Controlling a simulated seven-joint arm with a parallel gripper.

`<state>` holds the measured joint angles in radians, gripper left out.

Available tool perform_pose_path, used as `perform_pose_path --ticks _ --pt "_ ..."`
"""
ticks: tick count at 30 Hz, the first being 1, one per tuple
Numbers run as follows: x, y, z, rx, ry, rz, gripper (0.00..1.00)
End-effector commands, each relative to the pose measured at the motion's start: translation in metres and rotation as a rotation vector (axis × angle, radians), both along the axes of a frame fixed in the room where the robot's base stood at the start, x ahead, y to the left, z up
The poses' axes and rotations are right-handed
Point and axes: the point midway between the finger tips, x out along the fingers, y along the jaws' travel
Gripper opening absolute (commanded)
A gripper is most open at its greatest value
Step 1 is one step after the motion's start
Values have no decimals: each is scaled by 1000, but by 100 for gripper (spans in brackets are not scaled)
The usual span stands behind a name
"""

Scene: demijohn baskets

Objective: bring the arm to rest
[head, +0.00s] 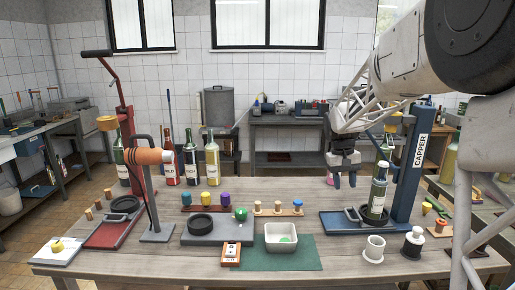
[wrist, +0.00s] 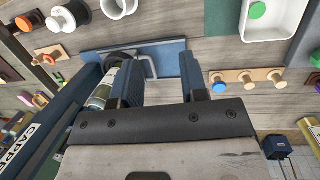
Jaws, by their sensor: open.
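My gripper (head: 345,180) hangs fingers-down above the right part of the workbench, left of the blue capper (head: 410,165). Its two dark fingers are apart and nothing shows between them; it also shows open in the wrist view (wrist: 161,82). A green bottle with a pale label (head: 377,197) stands upright on the capper's base, to the right of my fingers. In the wrist view the bottle (wrist: 103,92) is just left of the left finger, partly hidden by it. I cannot tell whether they touch.
A white tray (head: 266,247) with a green piece sits on a green mat (head: 300,258). A wooden peg rack (head: 277,213), white cups (head: 374,246) and a red corker (head: 126,120) stand on the bench (head: 200,262). Several bottles (head: 190,160) line the back left.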

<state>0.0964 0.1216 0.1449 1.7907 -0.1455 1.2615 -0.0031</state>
Motion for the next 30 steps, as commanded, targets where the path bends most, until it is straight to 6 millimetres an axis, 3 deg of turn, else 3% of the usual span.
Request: perform_pose_path --ticks 13,30 --pt "-100 29 33 24 -101 11 40" --pt "-230 59 43 56 -226 21 40"
